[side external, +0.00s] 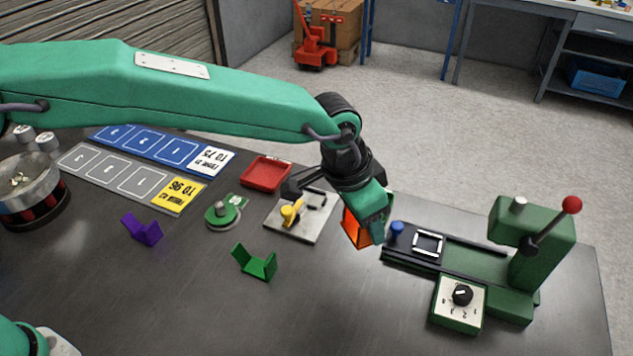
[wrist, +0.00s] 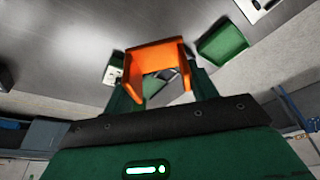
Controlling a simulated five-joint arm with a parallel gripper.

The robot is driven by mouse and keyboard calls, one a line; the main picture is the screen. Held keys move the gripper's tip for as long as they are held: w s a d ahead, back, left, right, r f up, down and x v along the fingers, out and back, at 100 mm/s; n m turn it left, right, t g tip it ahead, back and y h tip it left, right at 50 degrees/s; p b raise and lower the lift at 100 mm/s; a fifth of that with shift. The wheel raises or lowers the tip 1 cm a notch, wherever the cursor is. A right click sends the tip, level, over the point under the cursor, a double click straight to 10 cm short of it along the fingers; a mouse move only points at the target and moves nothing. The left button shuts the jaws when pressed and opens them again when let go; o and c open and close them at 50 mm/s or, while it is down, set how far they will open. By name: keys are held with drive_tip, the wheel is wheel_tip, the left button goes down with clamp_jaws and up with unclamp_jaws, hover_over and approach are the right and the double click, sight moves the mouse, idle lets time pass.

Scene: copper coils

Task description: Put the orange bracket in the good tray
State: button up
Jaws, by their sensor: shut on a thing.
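The orange bracket (side external: 352,229) is held in my gripper (side external: 371,220), above the table between the clamp plate and the green press. In the wrist view the bracket (wrist: 150,56) spans the space between my two fingers, its open side toward the camera. A shallow green tray (wrist: 222,42) shows in the wrist view, to the right of the bracket and apart from it. In the side view that tray is mostly hidden behind my gripper. No label for the good tray is readable.
A red tray (side external: 267,173) and a clamp plate (side external: 283,230) with a yellow handle stand to the left. The green press (side external: 520,245) with its dial box (side external: 461,300) is at the right. Green (side external: 255,262) and purple (side external: 142,229) brackets lie on the table. The front middle is clear.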

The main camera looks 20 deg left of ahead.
drive_tip(key=w+d+f+n, duration=0.1)
drive_tip(key=w+d, duration=0.1)
drive_tip(key=w, duration=0.7)
drive_tip(key=shift+d, duration=0.35)
drive_tip(key=shift+f, duration=0.1)
drive_tip(key=shift+y, duration=0.3)
drive_tip(key=w+a+f, duration=0.1)
drive_tip(key=w+f, duration=0.1)
drive_tip(key=w, duration=0.1)
drive_tip(key=w+a+f, duration=0.2)
drive_tip(key=w, duration=0.2)
drive_tip(key=w+a+f, duration=0.2)
drive_tip(key=w+f, duration=0.1)
drive_tip(key=shift+w+a, duration=0.2)
drive_tip(key=shift+f, duration=0.1)
drive_tip(key=shift+f, duration=1.9)
drive_tip(key=shift+f, duration=0.75)
